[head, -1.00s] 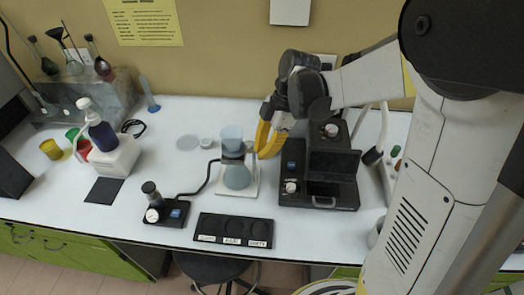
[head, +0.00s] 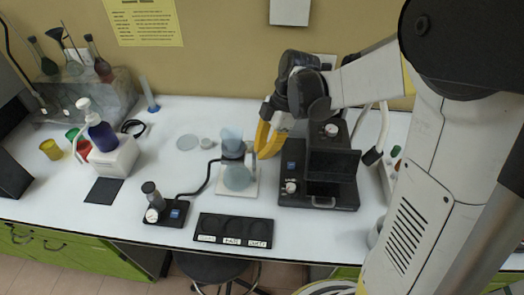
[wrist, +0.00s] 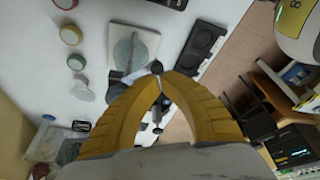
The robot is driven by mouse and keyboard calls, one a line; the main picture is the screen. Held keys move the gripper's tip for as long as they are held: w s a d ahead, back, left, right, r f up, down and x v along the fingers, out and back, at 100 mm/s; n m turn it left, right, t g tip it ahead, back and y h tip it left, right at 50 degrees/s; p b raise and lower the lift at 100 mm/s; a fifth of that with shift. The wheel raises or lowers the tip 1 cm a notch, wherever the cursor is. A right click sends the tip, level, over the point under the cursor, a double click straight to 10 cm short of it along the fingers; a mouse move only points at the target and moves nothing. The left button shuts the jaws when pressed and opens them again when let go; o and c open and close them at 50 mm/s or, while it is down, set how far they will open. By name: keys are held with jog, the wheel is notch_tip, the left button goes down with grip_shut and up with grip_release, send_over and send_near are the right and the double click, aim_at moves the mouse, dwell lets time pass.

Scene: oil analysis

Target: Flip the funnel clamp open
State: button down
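The pale blue funnel (head: 232,137) sits above a round flask (head: 236,177) on a white plate in the head view. The funnel clamp (head: 236,154) shows as a small dark piece where funnel and flask join. My gripper (head: 262,152) is just right of the funnel, its yellow fingers pointing down. In the wrist view my gripper's fingertips (wrist: 158,73) come together, with a dark rounded piece right at them. It looks like part of the clamp; I cannot tell whether it is held. The funnel is partly hidden by a finger there.
A black device (head: 319,180) stands close to the right of my gripper. A black tray (head: 232,230) lies in front of the flask. A hose runs left to a small gauge unit (head: 166,211). The bench (head: 200,115) behind and left of the flask is mostly clear.

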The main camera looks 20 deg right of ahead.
jog(key=shift+s+d, duration=0.5)
jog(key=shift+s, duration=0.1)
jog(key=v, duration=1.2)
jog(key=shift+s, duration=0.1)
